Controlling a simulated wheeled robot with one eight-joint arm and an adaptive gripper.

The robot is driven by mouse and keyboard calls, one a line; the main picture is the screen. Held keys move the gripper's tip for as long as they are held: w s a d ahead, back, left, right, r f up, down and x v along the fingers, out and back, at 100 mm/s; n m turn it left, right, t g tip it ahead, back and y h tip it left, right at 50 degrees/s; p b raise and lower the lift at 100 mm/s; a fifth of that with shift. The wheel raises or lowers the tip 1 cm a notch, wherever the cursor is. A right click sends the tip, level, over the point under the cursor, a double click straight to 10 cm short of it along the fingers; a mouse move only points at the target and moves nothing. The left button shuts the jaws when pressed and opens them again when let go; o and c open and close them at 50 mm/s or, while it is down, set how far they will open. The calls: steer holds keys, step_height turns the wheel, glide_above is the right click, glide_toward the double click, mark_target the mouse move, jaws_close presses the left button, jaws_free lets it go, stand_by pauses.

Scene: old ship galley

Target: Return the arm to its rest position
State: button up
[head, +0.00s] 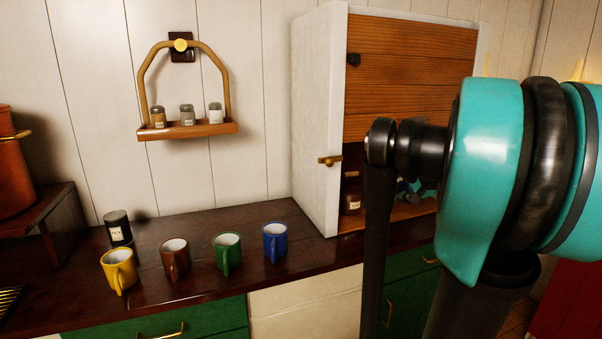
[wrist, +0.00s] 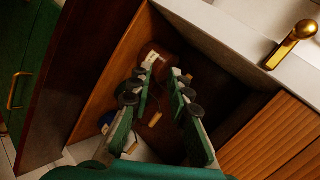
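My arm (head: 490,170), teal and black, stands at the right of the head view, in front of the wall cabinet. My gripper (wrist: 163,76) shows in the wrist view with its two green and black fingers apart. It points toward the cabinet's open lower compartment (wrist: 105,88). Nothing is clearly held between the fingers. A small tan piece (wrist: 155,119) shows between them, but I cannot tell its depth or whether it touches them. I cannot make out the gripper clearly in the head view.
The cabinet (head: 318,120) has a partly raised slatted shutter (head: 400,80) and a brass knob (wrist: 297,40). A brown jar (head: 352,197) stands inside. Yellow (head: 118,271), brown (head: 175,260), green (head: 227,254) and blue (head: 275,243) mugs stand left on the dark counter (head: 205,290).

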steer(key=s+a+f+n+g+h, duration=0.1)
steer(key=s+a+f+n+g, duration=0.1)
steer(key=s+a+f, duration=0.4)
steer(key=s+a+f+n+g+h, duration=0.15)
steer(key=s+f, duration=0.25)
steer(key=f, duration=0.4)
steer(key=s+f+n+g+h, duration=0.1)
steer(key=s+f+n+h, duration=0.2)
steer(key=s+f, duration=0.9)
steer(key=shift+s+a+n, duration=0.25)
steer(key=shift+a+n, duration=0.05)
steer(key=shift+n, duration=0.75)
